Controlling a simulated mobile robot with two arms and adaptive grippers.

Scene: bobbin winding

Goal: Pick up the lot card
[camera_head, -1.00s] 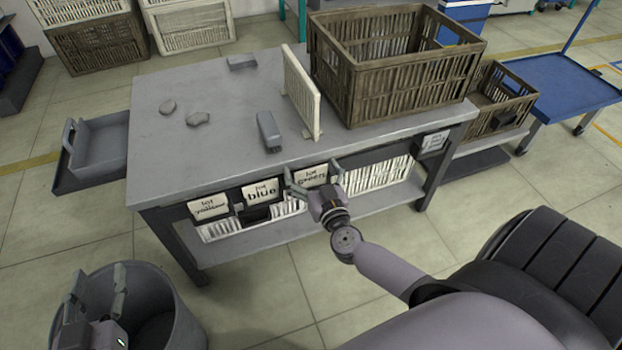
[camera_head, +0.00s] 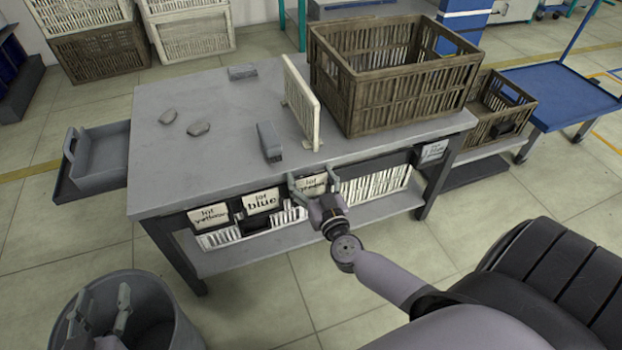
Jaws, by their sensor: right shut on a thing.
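Lot cards with black print hang along the front edge of the grey table (camera_head: 230,130).
A brown crate (camera_head: 400,85) and an upright cream slatted panel (camera_head: 301,105) stand on the table. A grey block (camera_head: 269,141) and stones (camera_head: 199,128) lie there too. A grey tray (camera_head: 100,155) is left of the table. A blue cart (camera_head: 560,90) is at right.

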